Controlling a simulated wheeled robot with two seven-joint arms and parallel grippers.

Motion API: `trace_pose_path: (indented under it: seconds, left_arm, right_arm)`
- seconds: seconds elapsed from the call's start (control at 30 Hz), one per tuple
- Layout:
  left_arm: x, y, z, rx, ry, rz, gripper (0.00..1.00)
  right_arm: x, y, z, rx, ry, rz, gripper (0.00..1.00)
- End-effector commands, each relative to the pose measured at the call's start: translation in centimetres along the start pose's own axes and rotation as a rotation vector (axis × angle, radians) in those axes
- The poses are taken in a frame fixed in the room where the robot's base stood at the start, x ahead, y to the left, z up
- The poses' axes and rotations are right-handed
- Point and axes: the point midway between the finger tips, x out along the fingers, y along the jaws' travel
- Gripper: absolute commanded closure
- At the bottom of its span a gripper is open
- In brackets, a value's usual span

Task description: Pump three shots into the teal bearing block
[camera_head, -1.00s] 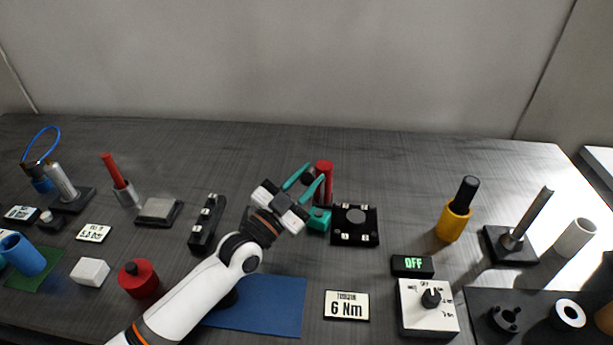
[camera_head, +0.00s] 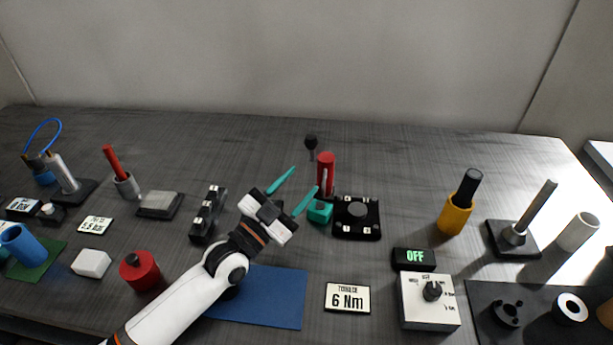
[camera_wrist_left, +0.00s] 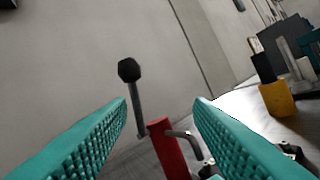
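The teal bearing block (camera_head: 320,211) sits mid-table, at the foot of an upright red pump cylinder (camera_head: 326,172). The pump's lever, with a black knob (camera_head: 311,143), stands raised above and left of the cylinder. In the left wrist view the knob (camera_wrist_left: 129,69) and the red cylinder (camera_wrist_left: 170,150) show beyond and between the fingers. My left gripper (camera_head: 305,178) is open and empty, its teal fingers spread just left of the cylinder and below the knob. The bearing block cannot be made out in the wrist view. My right gripper is not in view.
A black square fixture (camera_head: 357,218) stands close right of the block. A dark slotted block (camera_head: 207,216) is left of my gripper. A blue mat (camera_head: 270,300) lies under my forearm. The table behind is clear.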

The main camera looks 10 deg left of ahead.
Motion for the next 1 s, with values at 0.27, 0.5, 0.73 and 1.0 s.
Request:
trace_pose_path:
  seconds: [0.27,0.5,0.73,1.0]
  left_arm:
    - [-3.4,0.0,-0.2,-0.001,0.003,-0.001,0.53]
    - [-3.6,0.1,-0.1,0.0,0.002,0.0,0.53]
    - [-3.5,0.1,-0.1,0.0,0.002,0.0,0.53]
    - [-2.7,1.1,2.3,0.0,0.002,0.0,0.53]
  right_arm:
    - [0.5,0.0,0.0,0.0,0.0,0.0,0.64]
    - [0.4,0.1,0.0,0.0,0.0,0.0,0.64]
    - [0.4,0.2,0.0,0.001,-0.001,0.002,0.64]
    - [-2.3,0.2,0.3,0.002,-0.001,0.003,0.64]
